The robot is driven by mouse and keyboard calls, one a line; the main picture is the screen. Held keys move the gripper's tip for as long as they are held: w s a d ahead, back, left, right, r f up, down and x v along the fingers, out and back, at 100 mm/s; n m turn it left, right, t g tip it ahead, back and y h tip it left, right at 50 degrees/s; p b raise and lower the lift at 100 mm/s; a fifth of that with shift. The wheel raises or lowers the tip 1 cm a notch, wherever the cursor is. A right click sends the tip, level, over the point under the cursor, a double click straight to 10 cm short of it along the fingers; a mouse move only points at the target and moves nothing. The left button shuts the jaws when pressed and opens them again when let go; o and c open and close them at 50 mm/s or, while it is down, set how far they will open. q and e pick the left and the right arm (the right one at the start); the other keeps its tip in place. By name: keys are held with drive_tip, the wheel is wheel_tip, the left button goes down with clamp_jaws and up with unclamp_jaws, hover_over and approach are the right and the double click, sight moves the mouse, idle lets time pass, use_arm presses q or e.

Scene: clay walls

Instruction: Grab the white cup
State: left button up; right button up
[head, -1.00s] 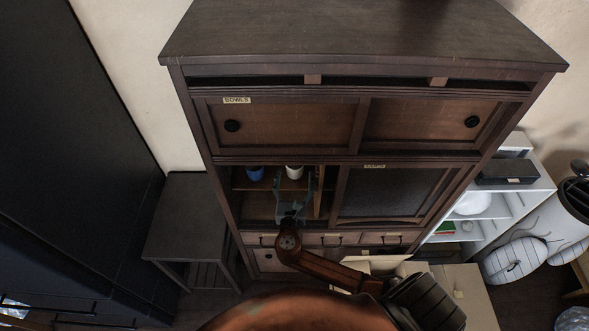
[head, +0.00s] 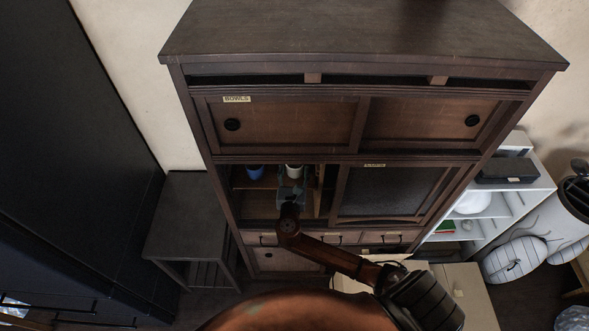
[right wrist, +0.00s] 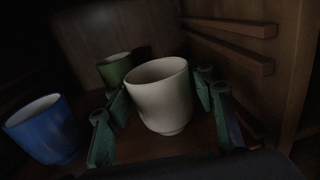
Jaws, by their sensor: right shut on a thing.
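The white cup (head: 294,171) stands upright on the shelf in the open left compartment of the dark wooden cabinet. In the right wrist view the white cup (right wrist: 160,96) sits between the two fingers of my right gripper (right wrist: 162,105), which is shut on it. In the head view my right gripper (head: 291,190) reaches into the compartment and covers the cup's lower part. My left gripper is not in view.
A blue cup (head: 255,172) stands left of the white cup; it also shows in the right wrist view (right wrist: 45,130). A green cup (right wrist: 115,69) stands behind. Wooden rails (right wrist: 232,50) line the compartment's right wall. A sliding door (head: 385,190) covers the right half.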

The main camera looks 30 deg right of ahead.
drive_tip(key=c, duration=0.6)
drive_tip(key=shift+r, duration=0.1)
